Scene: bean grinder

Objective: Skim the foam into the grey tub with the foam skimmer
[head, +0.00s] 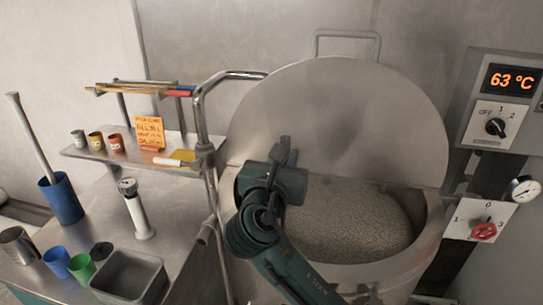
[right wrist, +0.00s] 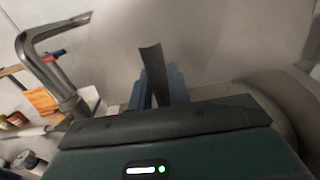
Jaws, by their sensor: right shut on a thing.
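My right gripper (head: 284,160) is above the left part of the big steel kettle (head: 428,232), in front of its raised lid. It is shut on a dark grey handle (right wrist: 153,68), seen between the blue fingers in the right wrist view; I take it for the foam skimmer's. The skimmer's head is hidden behind my arm or in the kettle. Pale, grainy foam (head: 355,222) covers the visible kettle surface. The grey tub (head: 128,277) stands at the lower left on the steel table and looks empty. My left gripper is not in view.
The open lid (head: 335,115) and a bent steel pipe (head: 203,105) stand close to my right gripper. Blue (head: 57,262) and green (head: 82,268) cups and a white-bodied grinder (head: 138,212) are near the tub. A shelf (head: 105,155) with small cups is behind. Control boxes are right.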

